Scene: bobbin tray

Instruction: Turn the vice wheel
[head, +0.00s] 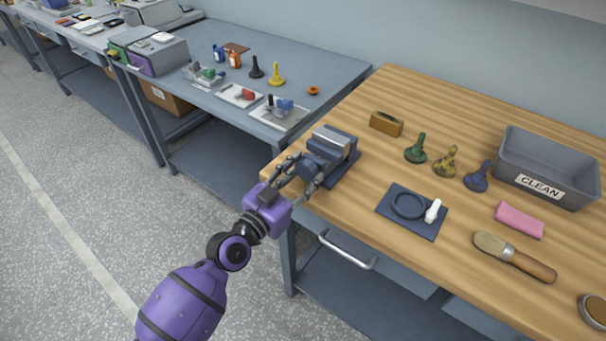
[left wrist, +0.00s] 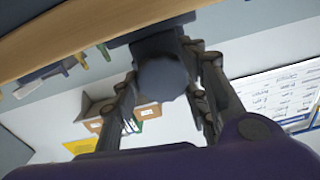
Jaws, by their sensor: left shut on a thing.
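The grey vice (head: 334,143) stands on a dark base at the front left corner of the wooden bench. Its dark round wheel (head: 312,166) faces my arm at the bench edge. My left gripper (head: 304,176) reaches in from the lower left and is shut on the wheel, a finger on each side. In the left wrist view the wheel (left wrist: 162,80) shows as a round grey face between the fingers, with the dark vice body behind it. The fingers partly hide the wheel in the head view. My right gripper is in neither view.
On the wooden bench (head: 340,205) are a brown block (head: 386,123), several bobbin-like pieces, a blue mat (head: 393,218) with a ring, a grey CLEAN bin (head: 580,192), a pink cloth (head: 519,220) and a brush (head: 514,256). A grey bench (head: 340,72) adjoins behind.

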